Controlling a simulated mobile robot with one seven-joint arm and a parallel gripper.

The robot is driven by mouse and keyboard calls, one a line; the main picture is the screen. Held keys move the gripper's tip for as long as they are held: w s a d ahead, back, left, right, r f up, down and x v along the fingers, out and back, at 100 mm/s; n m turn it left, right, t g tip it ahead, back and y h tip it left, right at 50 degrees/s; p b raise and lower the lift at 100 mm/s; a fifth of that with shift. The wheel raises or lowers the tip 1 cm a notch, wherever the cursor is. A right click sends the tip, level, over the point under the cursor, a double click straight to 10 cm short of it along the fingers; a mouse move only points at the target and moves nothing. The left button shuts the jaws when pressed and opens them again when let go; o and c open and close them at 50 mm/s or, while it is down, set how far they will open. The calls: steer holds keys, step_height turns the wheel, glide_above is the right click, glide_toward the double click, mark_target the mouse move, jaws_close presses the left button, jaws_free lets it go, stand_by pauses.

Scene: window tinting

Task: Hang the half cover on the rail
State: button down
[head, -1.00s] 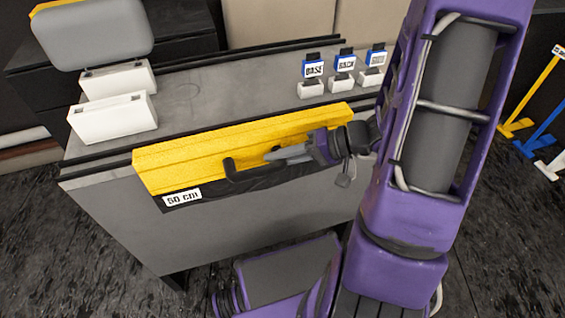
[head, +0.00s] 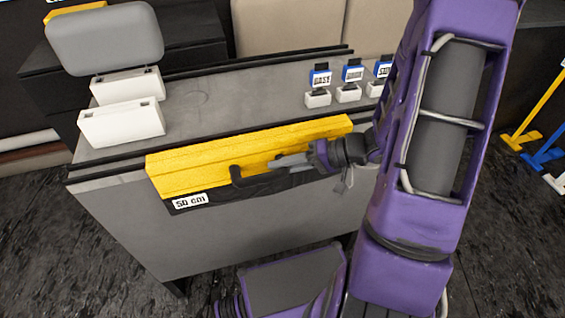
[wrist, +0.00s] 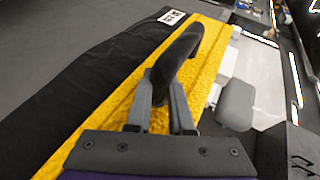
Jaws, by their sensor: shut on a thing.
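The half cover (head: 240,152) is a long yellow padded strip with a black lower flap and a "50 cm" label (head: 190,201). It lies along the front edge of the grey bench, over the dark front rail (head: 105,173), which shows bare at its left. Whether the cover rests on the rail or is just above it I cannot tell. My gripper (head: 275,162) is shut on the cover's black handle (head: 238,178). In the wrist view, the fingers of my gripper (wrist: 160,90) close around the handle (wrist: 180,58), with the yellow strip beneath.
On the bench top (head: 215,105) stand white blocks (head: 122,123) with a grey pad (head: 105,38) behind them at left. Several small white holders with blue-edged labels (head: 320,80) stand at the back right. A dark rail (head: 250,60) runs along the bench's back edge. Coloured stands (head: 530,115) are on the floor at right.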

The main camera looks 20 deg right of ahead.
steer(key=c, duration=0.7)
jaws_free()
steer(key=p+v, duration=0.1)
steer(key=v, duration=1.6)
steer(key=shift+s+d+p, duration=0.1)
steer(key=shift+d+p, duration=0.15)
steer(key=shift+p, duration=0.1)
